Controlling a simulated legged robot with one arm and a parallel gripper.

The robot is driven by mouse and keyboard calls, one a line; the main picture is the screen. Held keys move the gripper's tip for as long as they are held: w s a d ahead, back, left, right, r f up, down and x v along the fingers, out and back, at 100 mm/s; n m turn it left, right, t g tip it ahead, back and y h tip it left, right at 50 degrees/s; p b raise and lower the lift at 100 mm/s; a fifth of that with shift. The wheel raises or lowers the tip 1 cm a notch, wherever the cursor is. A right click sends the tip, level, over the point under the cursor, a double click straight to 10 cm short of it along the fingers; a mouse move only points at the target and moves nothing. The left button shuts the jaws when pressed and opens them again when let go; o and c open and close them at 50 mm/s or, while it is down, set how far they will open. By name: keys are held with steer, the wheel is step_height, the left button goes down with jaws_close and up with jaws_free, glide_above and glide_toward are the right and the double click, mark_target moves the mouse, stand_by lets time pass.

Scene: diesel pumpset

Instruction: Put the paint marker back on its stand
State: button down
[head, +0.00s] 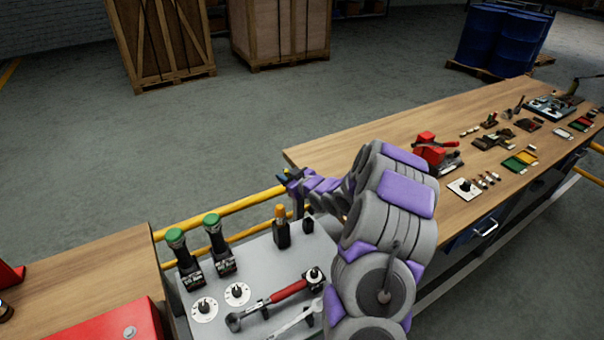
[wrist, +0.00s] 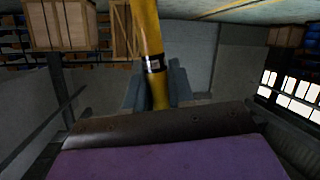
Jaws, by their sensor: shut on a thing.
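The paint marker (wrist: 147,30) is a yellow rod with a dark band in the wrist view. It stands up between the two grey fingers of my gripper (wrist: 157,92), which is shut on its lower part. In the head view my gripper (head: 290,178) is above the far edge of the grey tool tray, and a little yellow of the marker shows there. Below it, a small black block (head: 308,226) stands on the tray beside an orange-topped black holder (head: 281,228). I cannot tell for sure which of these is the stand.
The grey tray (head: 262,262) also holds two green-topped handles (head: 214,240), two round dials (head: 237,293) and a red-handled wrench (head: 285,293). A yellow rail (head: 222,210) runs behind it. A wooden bench (head: 360,140) with several small items lies to the right.

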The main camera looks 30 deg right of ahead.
steer(key=s+d+f+m+p, duration=0.1)
steer(key=s+d+f+m, duration=0.2)
steer(key=d, duration=0.5)
steer(key=a+r, duration=0.2)
steer(key=a, duration=0.2)
steer(key=f, duration=0.4)
steer(key=d+f+b, duration=0.1)
steer(key=f, duration=0.4)
steer(key=s+d+f, duration=0.1)
steer(key=f, duration=0.3)
steer(key=shift+d+f+b, duration=0.1)
steer(key=shift+f+b, duration=0.3)
